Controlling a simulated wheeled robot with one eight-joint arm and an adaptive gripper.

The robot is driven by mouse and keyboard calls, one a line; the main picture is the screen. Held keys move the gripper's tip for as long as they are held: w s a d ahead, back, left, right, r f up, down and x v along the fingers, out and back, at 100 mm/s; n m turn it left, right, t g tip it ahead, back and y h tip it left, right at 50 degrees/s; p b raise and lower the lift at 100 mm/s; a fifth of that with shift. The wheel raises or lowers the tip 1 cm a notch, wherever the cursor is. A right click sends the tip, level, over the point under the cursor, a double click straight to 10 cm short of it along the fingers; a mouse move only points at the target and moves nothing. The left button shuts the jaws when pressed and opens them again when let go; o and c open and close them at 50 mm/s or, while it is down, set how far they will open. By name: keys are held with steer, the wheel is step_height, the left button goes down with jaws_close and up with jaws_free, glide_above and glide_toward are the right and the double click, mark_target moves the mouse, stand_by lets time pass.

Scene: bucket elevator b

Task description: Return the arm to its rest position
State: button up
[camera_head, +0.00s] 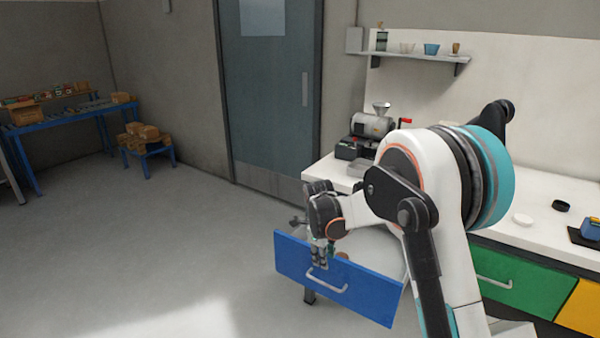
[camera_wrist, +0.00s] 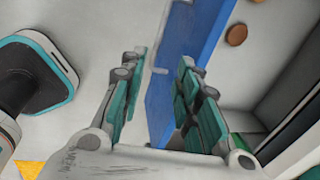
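My arm reaches out over the open blue drawer (camera_head: 372,300) at the left end of the counter, bent at the elbow. My gripper (camera_head: 319,256) points down at the drawer's front panel, close to its white handle (camera_head: 326,284). In the wrist view my gripper (camera_wrist: 162,62) has its teal-padded fingers spread apart. The blue drawer front (camera_wrist: 198,35) shows in the gap between and beyond them. I cannot tell whether a finger touches the panel. Nothing is held.
A brown round object (camera_wrist: 236,35) lies in the drawer. The white counter (camera_head: 510,236) carries a grinder (camera_head: 372,125). A green drawer (camera_head: 515,282) and a yellow one (camera_head: 582,308) are closed. A wall shelf (camera_head: 420,56) hangs above.

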steer(key=s+d+r+n+t, duration=0.1)
steer(key=s+d+r+n, duration=0.2)
steer(key=s+r+n, duration=0.45)
steer(key=s+d+r+n+t, duration=0.1)
steer(key=s+d+r+n, duration=0.25)
steer(key=s+r, duration=0.6)
steer(key=s+d+r+n+t, duration=0.1)
steer(key=s+d+n, duration=0.1)
steer(key=s+n, duration=0.4)
steer(key=s+d+r+n+t+y, duration=0.1)
steer(key=s+n, duration=0.6)
steer(key=s, duration=0.7)
steer(key=shift+s+d+n+t, duration=0.15)
steer(key=shift+d+n+t, duration=0.2)
steer(key=shift+t, duration=0.35)
